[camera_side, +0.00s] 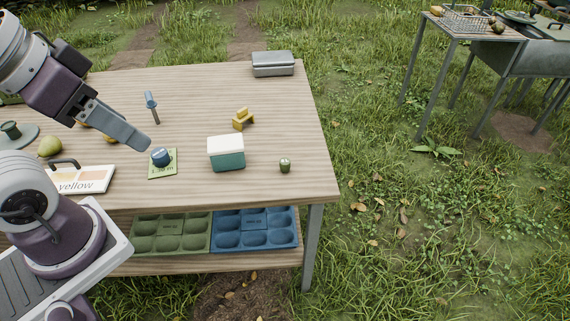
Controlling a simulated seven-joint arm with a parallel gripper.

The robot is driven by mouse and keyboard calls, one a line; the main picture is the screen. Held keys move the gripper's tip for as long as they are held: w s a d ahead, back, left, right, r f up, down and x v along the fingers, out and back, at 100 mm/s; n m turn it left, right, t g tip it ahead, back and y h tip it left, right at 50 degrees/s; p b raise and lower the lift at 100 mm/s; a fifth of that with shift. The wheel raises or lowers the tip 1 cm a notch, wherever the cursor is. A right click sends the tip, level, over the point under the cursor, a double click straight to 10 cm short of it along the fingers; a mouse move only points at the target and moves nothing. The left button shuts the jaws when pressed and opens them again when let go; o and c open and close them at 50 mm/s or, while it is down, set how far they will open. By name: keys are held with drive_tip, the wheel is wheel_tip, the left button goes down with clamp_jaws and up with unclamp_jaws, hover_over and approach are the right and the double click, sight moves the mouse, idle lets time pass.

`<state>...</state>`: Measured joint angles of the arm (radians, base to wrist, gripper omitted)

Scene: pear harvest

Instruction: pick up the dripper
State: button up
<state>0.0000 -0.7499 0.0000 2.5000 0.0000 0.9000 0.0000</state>
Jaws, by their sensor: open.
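I cannot tell for certain which thing is the dripper. A small dark blue round object (161,157) sits on a green printed card (163,171) near the table's front. A dark green cup-like object (11,130) stands on a grey-green round plate (18,141) at the far left, partly cut off by the frame edge. My gripper (144,143) is open, above the table, up and to the left of the blue object. It looks empty, and the gap between its fingers is not clear from this side.
On the wooden table (290,110) are a teal box with a white lid (227,160), a green jar (285,165), yellow blocks (242,120), a blue-headed tool (151,102), a grey case (273,67), a pear (49,146) and a "yellow" board (95,180). The back middle is clear.

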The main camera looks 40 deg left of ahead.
drive_tip(key=w+a+f+m+g+y, duration=0.3)
drive_tip(key=w+a+f+m+y, duration=0.2)
drive_tip(key=w+a+f, duration=0.3)
drive_tip(key=m+t+y, duration=0.4)
drive_tip(key=m+t, duration=0.3)
drive_tip(key=m, duration=1.1)
hover_over(287, 159)
drive_tip(key=s+a, duration=0.5)
drive_tip(key=s, duration=0.2)
wheel_tip(287, 159, down, 14)
drive_tip(key=w+d+f+m+h, duration=0.1)
drive_tip(key=d+f+m, duration=0.1)
drive_tip(key=f+m, duration=0.1)
drive_tip(key=w+d+f+m+t+h, duration=0.1)
drive_tip(key=d+f+m, duration=0.1)
drive_tip(key=f, duration=0.2)
drive_tip(key=w+d+f+m+t+h, duration=0.1)
drive_tip(key=d+f+m+h, duration=0.1)
drive_tip(key=f+m, duration=0.1)
drive_tip(key=shift+f+m, duration=0.3)
drive_tip(key=shift+f, duration=0.1)
drive_tip(key=x, duration=0.6)
drive_tip(key=shift+w, duration=0.4)
clamp_jaws()
